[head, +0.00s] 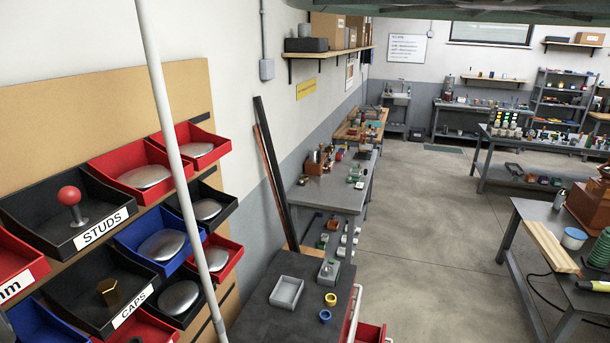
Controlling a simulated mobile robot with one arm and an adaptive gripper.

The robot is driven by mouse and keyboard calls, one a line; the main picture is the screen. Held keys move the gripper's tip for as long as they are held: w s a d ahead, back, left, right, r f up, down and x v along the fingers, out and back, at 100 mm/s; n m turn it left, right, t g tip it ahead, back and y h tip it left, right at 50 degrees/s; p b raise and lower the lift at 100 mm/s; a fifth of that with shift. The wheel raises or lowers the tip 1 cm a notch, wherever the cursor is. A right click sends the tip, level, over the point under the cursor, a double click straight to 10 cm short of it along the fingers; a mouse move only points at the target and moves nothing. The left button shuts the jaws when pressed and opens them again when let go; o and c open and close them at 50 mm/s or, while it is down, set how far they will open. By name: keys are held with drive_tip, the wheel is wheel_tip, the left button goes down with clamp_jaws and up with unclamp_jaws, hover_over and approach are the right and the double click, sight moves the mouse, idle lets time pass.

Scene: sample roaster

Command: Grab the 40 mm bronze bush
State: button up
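I cannot make out a 40 mm bronze bush for certain. A red bin (12,272) is cut off by the left edge; its label shows only "mm", and its contents are out of view. A brass-coloured hex piece (109,292) sits in the black bin labelled CAPS (75,303). A yellow ring (330,299) and a blue ring (325,316) lie on the dark bench top (262,318). My gripper is not in view.
The black STUDS bin (25,212) holds a red-balled stud (71,203). Other red, blue and black bins hold silvery domed pieces. A grey tray (287,293) stands on the dark bench. A pale pole (168,120) crosses before the bins. The floor (420,230) at the centre is clear.

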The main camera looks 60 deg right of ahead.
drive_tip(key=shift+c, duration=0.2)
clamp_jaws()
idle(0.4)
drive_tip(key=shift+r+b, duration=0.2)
drive_tip(key=shift+b, duration=0.15)
